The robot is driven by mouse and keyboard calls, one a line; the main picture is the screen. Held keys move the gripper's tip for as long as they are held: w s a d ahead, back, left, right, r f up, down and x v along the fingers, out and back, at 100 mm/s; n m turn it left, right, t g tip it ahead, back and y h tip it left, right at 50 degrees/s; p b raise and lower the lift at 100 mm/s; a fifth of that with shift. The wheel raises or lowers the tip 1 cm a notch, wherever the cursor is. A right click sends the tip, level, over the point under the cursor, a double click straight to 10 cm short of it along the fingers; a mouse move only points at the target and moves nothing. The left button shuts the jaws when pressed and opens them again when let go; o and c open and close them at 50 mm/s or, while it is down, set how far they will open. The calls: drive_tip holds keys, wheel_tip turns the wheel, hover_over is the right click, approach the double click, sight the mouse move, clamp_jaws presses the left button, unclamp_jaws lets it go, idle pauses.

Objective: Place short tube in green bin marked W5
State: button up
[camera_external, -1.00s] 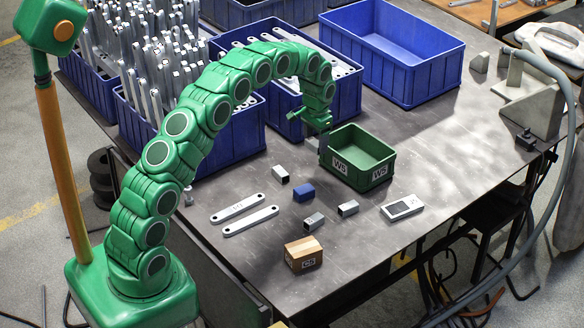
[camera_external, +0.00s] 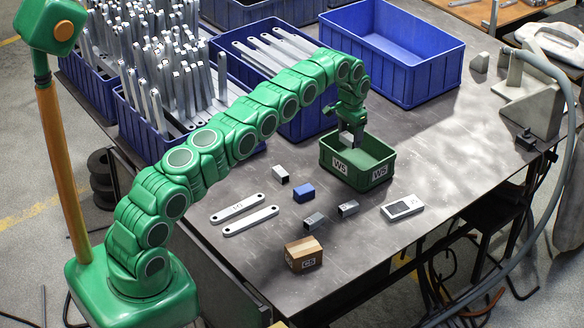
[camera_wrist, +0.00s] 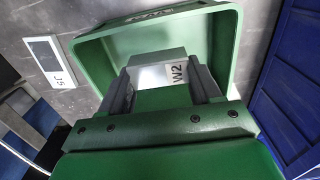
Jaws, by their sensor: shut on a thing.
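The green bin (camera_external: 386,171), marked W5 on its sides, stands on the table in the external view. My gripper (camera_external: 347,139) points down over the bin's open top. In the wrist view, my gripper (camera_wrist: 162,82) is shut on a short grey tube (camera_wrist: 158,61) marked W2, with a finger on either side. The green bin (camera_wrist: 222,50) surrounds the tube in that view. The tube is hard to make out in the external view, and I cannot tell whether it touches the bin floor.
Small tubes (camera_external: 348,208) and a blue block (camera_external: 304,194) lie left and in front of the bin. Two flat bars (camera_external: 250,222), a cardboard box (camera_external: 303,254) and a grey device (camera_external: 402,207) lie nearby. Blue crates (camera_external: 425,88) stand behind.

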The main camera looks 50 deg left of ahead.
sight(352, 160)
drive_tip(key=shift+w+d+f, duration=0.15)
drive_tip(key=shift+w+d, duration=0.1)
drive_tip(key=shift+w, duration=0.05)
drive_tip(key=shift+f, duration=4.9)
drive_tip(key=shift+f, duration=0.15)
drive_tip(key=o, duration=1.2)
drive_tip(key=shift+c, duration=0.2)
